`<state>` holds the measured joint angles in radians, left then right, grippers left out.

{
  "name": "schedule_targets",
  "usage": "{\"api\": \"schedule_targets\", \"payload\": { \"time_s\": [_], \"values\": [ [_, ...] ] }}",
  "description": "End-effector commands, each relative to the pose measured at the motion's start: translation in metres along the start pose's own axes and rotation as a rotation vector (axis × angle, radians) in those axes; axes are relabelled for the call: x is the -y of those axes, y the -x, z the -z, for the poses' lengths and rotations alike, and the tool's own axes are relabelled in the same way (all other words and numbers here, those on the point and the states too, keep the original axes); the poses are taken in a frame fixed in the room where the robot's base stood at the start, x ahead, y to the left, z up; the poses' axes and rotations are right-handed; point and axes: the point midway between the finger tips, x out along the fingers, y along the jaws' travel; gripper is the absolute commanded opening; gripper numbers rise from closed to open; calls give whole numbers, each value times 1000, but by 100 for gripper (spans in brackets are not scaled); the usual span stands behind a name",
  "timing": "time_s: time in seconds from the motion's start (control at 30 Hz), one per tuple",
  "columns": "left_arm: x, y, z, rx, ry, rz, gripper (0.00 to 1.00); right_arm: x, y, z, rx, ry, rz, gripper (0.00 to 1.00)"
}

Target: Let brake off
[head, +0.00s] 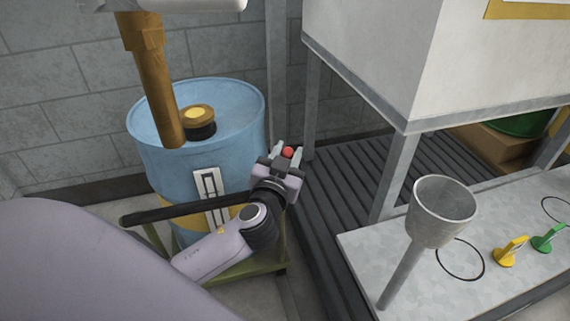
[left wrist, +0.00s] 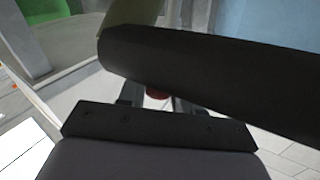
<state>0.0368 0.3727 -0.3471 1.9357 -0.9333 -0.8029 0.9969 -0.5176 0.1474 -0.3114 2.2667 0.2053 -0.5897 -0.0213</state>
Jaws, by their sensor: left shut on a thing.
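My left gripper (head: 287,156) reaches in from the lower left of the head view, beside the blue drum's cart. Its fingers are shut on a small red knob (head: 288,152), which shows between the fingertips. In the left wrist view the red knob (left wrist: 157,94) is mostly hidden between the fingers, behind a thick dark bar (left wrist: 200,68). I take the knob to be the brake's, but its lever is hidden. The cart (head: 252,268) has an olive frame and a dark handle bar (head: 165,211). My right gripper is not in view.
A blue drum (head: 160,160) with a brown pipe (head: 158,80) stands on the cart. To the right are a dark slatted floor (head: 345,190), a steel post (head: 392,180), and a metal bench (head: 400,270) with a funnel (head: 443,208) and yellow and green tags. A large cabinet (head: 385,60) overhangs.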

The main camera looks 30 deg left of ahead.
Motion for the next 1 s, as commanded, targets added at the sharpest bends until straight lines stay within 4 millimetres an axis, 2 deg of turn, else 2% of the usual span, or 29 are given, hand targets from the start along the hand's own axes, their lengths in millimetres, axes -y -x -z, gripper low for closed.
{"api": "schedule_targets", "payload": {
  "time_s": [0.03, 0.23, 0.53, 1.0],
  "values": [
    [-2, 2, -9, -17, -10, 9, 0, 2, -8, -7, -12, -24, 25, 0],
    [-5, 7, -9, -74, -49, 21, 0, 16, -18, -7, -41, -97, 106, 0],
    [-7, 11, -7, -117, -77, 31, 0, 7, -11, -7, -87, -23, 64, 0],
    [-8, 12, -6, -122, -81, 29, 0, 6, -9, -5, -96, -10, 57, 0]
  ]
}}
